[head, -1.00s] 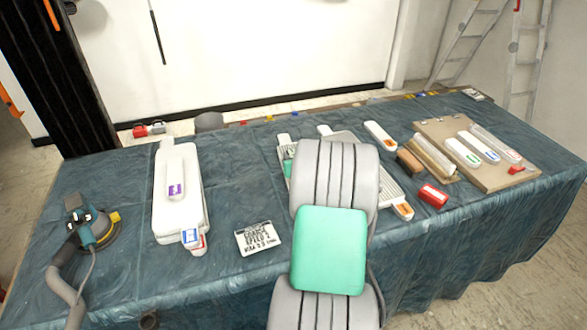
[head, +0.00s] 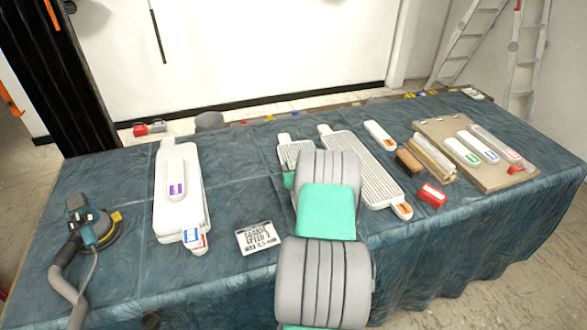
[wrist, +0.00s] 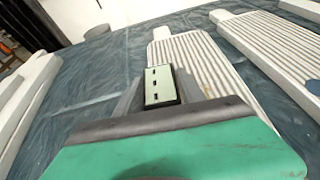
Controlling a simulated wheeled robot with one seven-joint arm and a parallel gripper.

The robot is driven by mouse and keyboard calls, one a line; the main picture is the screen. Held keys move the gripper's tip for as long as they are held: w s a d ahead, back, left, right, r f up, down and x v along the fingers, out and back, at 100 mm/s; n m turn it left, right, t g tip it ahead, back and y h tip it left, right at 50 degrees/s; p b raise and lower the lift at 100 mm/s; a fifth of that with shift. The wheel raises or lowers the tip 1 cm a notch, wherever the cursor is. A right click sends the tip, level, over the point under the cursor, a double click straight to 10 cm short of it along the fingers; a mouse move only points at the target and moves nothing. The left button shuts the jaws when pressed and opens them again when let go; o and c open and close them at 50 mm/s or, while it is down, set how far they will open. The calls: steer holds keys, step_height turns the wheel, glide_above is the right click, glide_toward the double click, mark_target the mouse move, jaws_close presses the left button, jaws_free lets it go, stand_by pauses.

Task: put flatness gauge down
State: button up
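In the wrist view my gripper (wrist: 161,74) has its two grey fingers closed on the sides of the flatness gauge (wrist: 160,86), a small dark block with a pale face and black marks. The gauge sits in front of a white ribbed panel (wrist: 205,52); whether it touches the panel cannot be told. The same ribbed panel (head: 288,152) shows in the head view, partly behind my arm. My arm hides the gauge and most of my gripper there.
A larger ribbed panel (head: 355,160) lies just right. Stacked white boards (head: 190,215) lie left. A stencil card (head: 257,238), a red box (head: 432,196), a tan board (head: 490,178) and a sander (head: 95,228) are on the blue-covered table (head: 115,190). Cloth between boards and card is clear.

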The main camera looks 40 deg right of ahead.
steer(key=o, duration=0.3)
steer(key=shift+r, duration=0.3)
steer(key=v, duration=1.2)
steer(key=w+a+r+n+g+y, duration=0.1)
steer(key=w+a+r+n+y, duration=0.15)
steer(key=a+n, duration=0.8)
steer(key=w+a+r+n+g+y, duration=0.2)
steer(key=a+r+n+y, duration=0.15)
steer(key=a+n, duration=0.75)
steer(key=s+a+r+n+g, duration=0.2)
steer(key=s+a+n, duration=0.6)
steer(key=a+n, duration=0.1)
steer(key=s+a+r+n+g+y, duration=0.1)
steer(key=s+a+r+n+g, duration=0.2)
steer(key=s+a+n, duration=0.6)
steer(key=n, duration=0.3)
